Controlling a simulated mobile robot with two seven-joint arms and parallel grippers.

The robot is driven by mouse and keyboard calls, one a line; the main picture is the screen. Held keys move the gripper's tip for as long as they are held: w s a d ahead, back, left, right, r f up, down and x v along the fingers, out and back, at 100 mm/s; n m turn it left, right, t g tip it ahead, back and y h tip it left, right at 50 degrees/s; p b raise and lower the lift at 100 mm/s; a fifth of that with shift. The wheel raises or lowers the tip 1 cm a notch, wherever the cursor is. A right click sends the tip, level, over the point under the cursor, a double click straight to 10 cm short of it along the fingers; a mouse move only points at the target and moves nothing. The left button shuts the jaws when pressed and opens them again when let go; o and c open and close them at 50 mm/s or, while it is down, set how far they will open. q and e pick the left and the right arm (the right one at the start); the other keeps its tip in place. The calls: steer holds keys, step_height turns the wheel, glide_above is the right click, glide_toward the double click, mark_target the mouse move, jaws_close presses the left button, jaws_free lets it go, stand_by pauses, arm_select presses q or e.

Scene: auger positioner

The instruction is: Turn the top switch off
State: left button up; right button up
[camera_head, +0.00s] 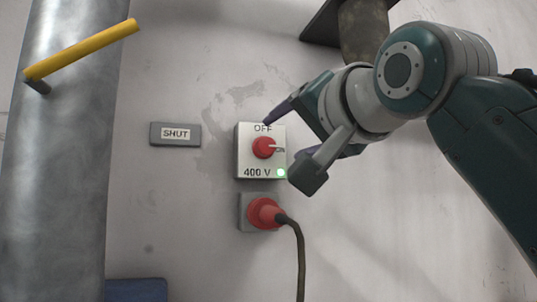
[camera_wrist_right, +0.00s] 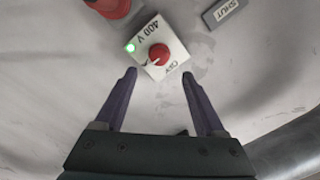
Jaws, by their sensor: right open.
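The top switch is a white box (camera_head: 246,166) on the wall, marked OFF at its top and 400 V at its bottom, with a lit green lamp (camera_head: 281,172). Its round red knob (camera_head: 262,147) has a pale pointer that points right, away from the OFF mark. In the right wrist view the box (camera_wrist_right: 178,48) and red knob (camera_wrist_right: 159,55) lie ahead, between and beyond the fingertips. My right gripper (camera_wrist_right: 160,75) is open and empty, and is up and to the right of the switch in the head view (camera_head: 268,122). My left gripper is not in view.
Just below the switch is a red plug (camera_head: 263,213) with a dark cable (camera_head: 300,260) hanging down. A SHUT plate (camera_head: 175,134) is left of the switch. A metal pipe (camera_head: 65,170) with a yellow lever (camera_head: 82,50) stands further left.

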mark_target(267, 146)
steer(key=p+x, duration=0.2)
steer(key=x, duration=0.1)
steer(key=p+x, duration=0.2)
steer(key=x, duration=0.1)
steer(key=shift+w+a+r, duration=0.1)
steer(key=shift+w+r, duration=0.1)
steer(key=shift+w, duration=0.2)
steer(key=shift+p+x, duration=0.55)
steer(key=shift+x, duration=0.5)
steer(key=shift+f, duration=0.2)
jaws_close()
